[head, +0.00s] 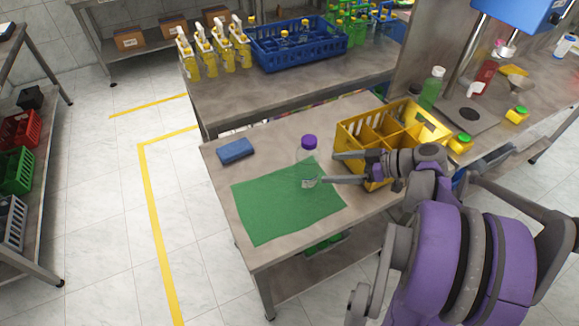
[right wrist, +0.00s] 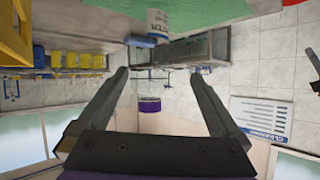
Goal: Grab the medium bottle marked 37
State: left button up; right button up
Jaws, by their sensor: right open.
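A clear bottle with a purple cap (head: 309,142) stands upright on a green mat (head: 270,215) on the near table. Its pale label (head: 309,183) is low on the body, and I cannot read its number. My right gripper (head: 329,168) is open at the bottle's right side, with its fingers pointing left towards it. In the right wrist view, which is upside down, the purple cap (right wrist: 150,104) shows between the two spread fingers, and the label (right wrist: 158,22) shows beyond them. I cannot tell whether the fingers touch the bottle. My left gripper is out of view.
A yellow divided crate (head: 375,125) stands right behind my right gripper. A blue block (head: 235,151) lies left of the bottle. A back table holds yellow dispensers (head: 212,52) and a blue crate (head: 297,48). The table is clear left of the mat.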

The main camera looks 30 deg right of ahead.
aim_at(308, 161)
jog(key=shift+n+t, duration=0.4)
jog(key=shift+t, duration=0.1)
jog(key=x, duration=0.6)
jog(key=w+d+x, duration=0.1)
jog(key=x, duration=0.2)
jog(key=shift+w+r, duration=0.1)
jog(key=shift+r, duration=0.05)
jog(key=shift+c, duration=0.3)
jog(key=c, duration=1.1)
